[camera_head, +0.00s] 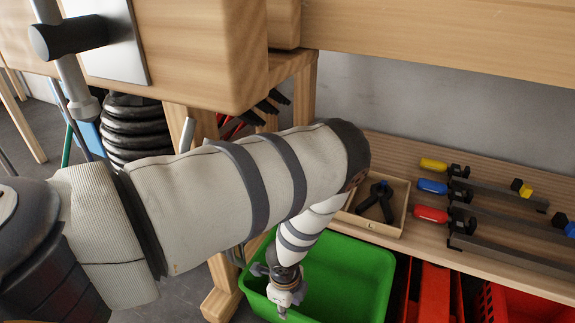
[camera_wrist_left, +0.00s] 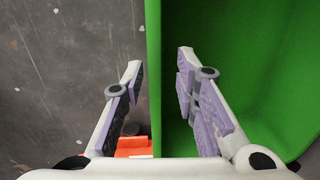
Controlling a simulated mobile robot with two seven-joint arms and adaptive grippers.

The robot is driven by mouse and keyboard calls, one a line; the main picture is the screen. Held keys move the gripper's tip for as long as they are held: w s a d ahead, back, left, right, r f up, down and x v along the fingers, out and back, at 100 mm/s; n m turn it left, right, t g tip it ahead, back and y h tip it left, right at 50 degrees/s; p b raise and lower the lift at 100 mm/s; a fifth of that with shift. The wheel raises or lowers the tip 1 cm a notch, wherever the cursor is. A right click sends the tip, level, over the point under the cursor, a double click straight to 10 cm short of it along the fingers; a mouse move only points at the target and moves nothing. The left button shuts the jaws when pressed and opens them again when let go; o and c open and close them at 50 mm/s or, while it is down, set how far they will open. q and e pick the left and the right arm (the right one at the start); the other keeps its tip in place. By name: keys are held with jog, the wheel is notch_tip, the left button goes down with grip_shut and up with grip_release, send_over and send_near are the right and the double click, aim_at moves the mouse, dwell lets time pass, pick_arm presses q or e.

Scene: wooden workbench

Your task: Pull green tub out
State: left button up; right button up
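The green tub (camera_head: 350,265) sits below the wooden shelf, at the bottom middle of the head view. My left gripper (camera_head: 283,310) points down at the tub's left side, and my forearm covers part of the tub. In the left wrist view the gripper (camera_wrist_left: 160,65) is open. One finger is over the grey floor outside the tub, the other over the green inside (camera_wrist_left: 250,60). The tub's wall edge runs between them, with gaps seen on both sides. The right gripper is not in view.
Right of the tub are red bins (camera_head: 435,293). The shelf (camera_head: 400,150) above holds a wooden tray (camera_head: 398,212) with a black clamp, and several bar clamps (camera_head: 500,232). A wooden leg (camera_head: 222,285) stands left of the tub. Bare floor (camera_wrist_left: 60,60) lies beside it.

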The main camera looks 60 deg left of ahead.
aim_at(288, 322)
pick_arm(q)
jog(key=shift+f, duration=0.15)
jog(key=f+b, duration=0.2)
jog(key=f, duration=0.1)
jog(key=f+b, duration=0.1)
jog(key=f, duration=0.3)
jog(key=shift+w+a+f+b, duration=0.1)
jog(key=shift+w+f+b, duration=0.1)
jog(key=shift+b, duration=0.2)
jog(key=shift+r, duration=0.1)
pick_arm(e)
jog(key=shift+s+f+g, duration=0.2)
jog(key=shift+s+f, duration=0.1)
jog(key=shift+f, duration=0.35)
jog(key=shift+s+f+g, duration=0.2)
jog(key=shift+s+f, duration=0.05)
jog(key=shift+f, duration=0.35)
pick_arm(q)
grip_shut()
